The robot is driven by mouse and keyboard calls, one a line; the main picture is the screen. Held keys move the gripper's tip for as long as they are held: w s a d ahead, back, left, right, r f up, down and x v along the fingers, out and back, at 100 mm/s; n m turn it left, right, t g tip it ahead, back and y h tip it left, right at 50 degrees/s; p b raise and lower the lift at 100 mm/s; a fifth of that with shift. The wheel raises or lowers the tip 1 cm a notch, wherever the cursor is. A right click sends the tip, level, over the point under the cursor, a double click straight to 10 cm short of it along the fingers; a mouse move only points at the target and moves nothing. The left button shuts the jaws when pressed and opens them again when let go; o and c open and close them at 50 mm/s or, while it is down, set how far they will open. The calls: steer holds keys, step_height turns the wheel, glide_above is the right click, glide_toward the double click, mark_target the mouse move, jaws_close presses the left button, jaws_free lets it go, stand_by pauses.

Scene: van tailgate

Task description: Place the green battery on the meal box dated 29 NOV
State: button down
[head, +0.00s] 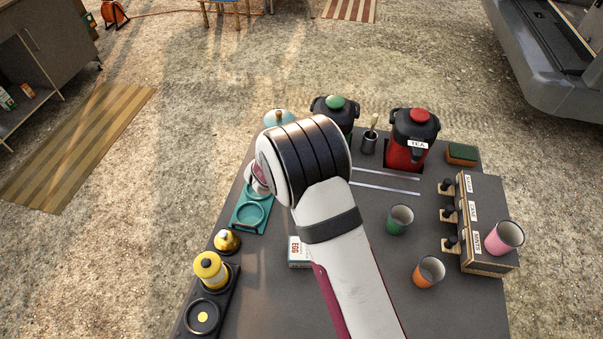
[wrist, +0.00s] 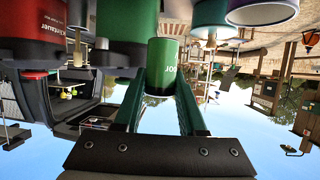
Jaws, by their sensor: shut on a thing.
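In the wrist view my gripper (wrist: 160,88) has its two green fingers on either side of a green cylinder with white lettering (wrist: 162,62), and is shut on it. This looks like the green battery; its lettering is only partly readable. In the head view my arm hides the fingers and the cylinder. A white box with EGG lettering (head: 296,252) lies on the dark table, partly covered by my arm. It may be a meal box, but no date is readable. I cannot make out a 29 NOV box in either view.
Right of my arm stand a green cup (head: 400,219), an orange cup (head: 429,271), a pink cup (head: 504,237) and a labelled dispenser box (head: 480,205). A red TEA flask (head: 408,140) stands behind.

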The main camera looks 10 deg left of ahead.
steer(key=s+r+m+h, duration=0.1)
steer(key=s+m+h, duration=0.15)
steer(key=s, duration=0.85)
steer(key=m+g+h, duration=0.2)
steer(key=m+h, duration=0.1)
steer(key=h, duration=0.1)
glide_above(298, 258)
steer(key=w, duration=0.2)
steer(key=f, duration=0.5)
steer(key=shift+w+d+f, duration=0.2)
steer(key=shift+f, duration=0.2)
steer(key=shift+c, duration=2.4)
jaws_free()
steer(key=shift+f, duration=0.15)
